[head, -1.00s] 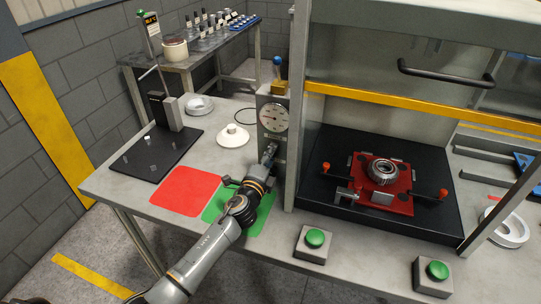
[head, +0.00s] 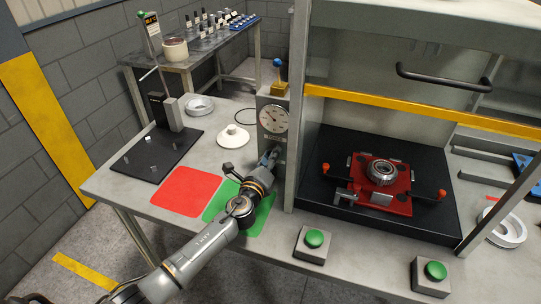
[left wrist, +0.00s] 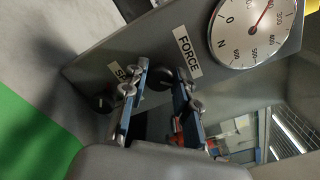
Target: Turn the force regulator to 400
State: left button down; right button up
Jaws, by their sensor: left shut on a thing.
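The force gauge (head: 273,119) is a round white dial on the front of a grey box at the left side of the press; it also shows in the left wrist view (left wrist: 255,28). The force regulator (left wrist: 160,78) is a small dark knob beside the FORCE label. My left gripper (head: 270,157) is at the box, below the gauge. In the left wrist view its two fingers (left wrist: 157,88) flank the knob and are shut on it. The fingers partly hide the knob. My right gripper is out of view.
A second dark knob (left wrist: 103,102) sits close to the left finger, beside a partly covered label. Red (head: 188,191) and green (head: 256,222) mats lie on the table. A white conical part (head: 233,137) stands left of the box. Green buttons (head: 314,238) are at the front.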

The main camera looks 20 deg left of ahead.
pick_arm(q)
jog(key=shift+f, duration=0.1)
dwell(0.3)
jog(key=c, duration=1)
grip_release()
jog(key=shift+c, duration=0.2)
jog(key=s, duration=1.2)
jog(key=shift+a, duration=0.15)
